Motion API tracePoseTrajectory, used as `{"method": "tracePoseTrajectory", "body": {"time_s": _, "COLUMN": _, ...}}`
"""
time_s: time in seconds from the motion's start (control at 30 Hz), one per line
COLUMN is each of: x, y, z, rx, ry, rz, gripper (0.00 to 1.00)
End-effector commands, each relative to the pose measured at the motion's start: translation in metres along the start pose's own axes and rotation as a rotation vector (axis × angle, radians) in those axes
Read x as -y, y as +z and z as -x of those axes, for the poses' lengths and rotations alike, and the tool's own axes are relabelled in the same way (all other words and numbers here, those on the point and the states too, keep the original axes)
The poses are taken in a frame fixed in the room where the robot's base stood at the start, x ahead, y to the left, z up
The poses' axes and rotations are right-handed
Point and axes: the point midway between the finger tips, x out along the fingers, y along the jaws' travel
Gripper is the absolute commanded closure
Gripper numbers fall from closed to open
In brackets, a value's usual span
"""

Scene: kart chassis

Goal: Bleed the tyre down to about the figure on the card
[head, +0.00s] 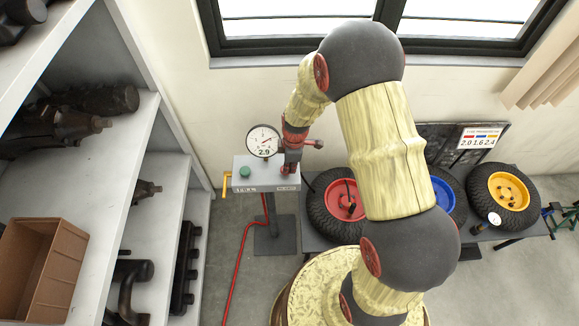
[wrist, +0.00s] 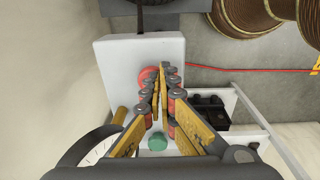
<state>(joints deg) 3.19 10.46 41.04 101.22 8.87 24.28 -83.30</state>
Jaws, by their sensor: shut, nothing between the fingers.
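A pale control box (head: 250,176) on a stand carries a round dial gauge (head: 264,140) with a readout of 2.9. It has a green button (head: 244,171) and a red button (wrist: 148,75). My gripper (wrist: 162,70) is shut and empty, pointing down over the box. Its fingertips are beside or over the red button; contact cannot be told. The card (head: 480,138) at the back right reads 2.0, 1.6, 2.4 under coloured marks. Tyres with a red hub (head: 345,200), a blue hub (head: 441,193) and a yellow hub (head: 508,190) lie on a low bench; my arm partly hides the first two.
A red hose (head: 237,262) runs down to the floor. Shelves with dark parts and a brown bin (head: 40,270) stand left. A small gauge (head: 494,218) rests by the yellow-hub tyre.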

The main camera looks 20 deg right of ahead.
Motion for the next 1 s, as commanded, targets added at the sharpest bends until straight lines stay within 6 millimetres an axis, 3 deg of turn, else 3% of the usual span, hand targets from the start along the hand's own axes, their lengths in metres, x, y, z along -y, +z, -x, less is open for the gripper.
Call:
{"method": "tracePoseTrajectory", "body": {"time_s": 0.3, "x": 0.001, "y": 0.002, "z": -0.019, "rx": 0.0, "ry": 0.0, "rz": 0.0, "gripper": 1.0}}
{"method": "tracePoseTrajectory", "body": {"time_s": 1.0, "x": 0.002, "y": 0.002, "z": -0.019, "rx": 0.001, "ry": -0.003, "rz": -0.001, "gripper": 1.0}}
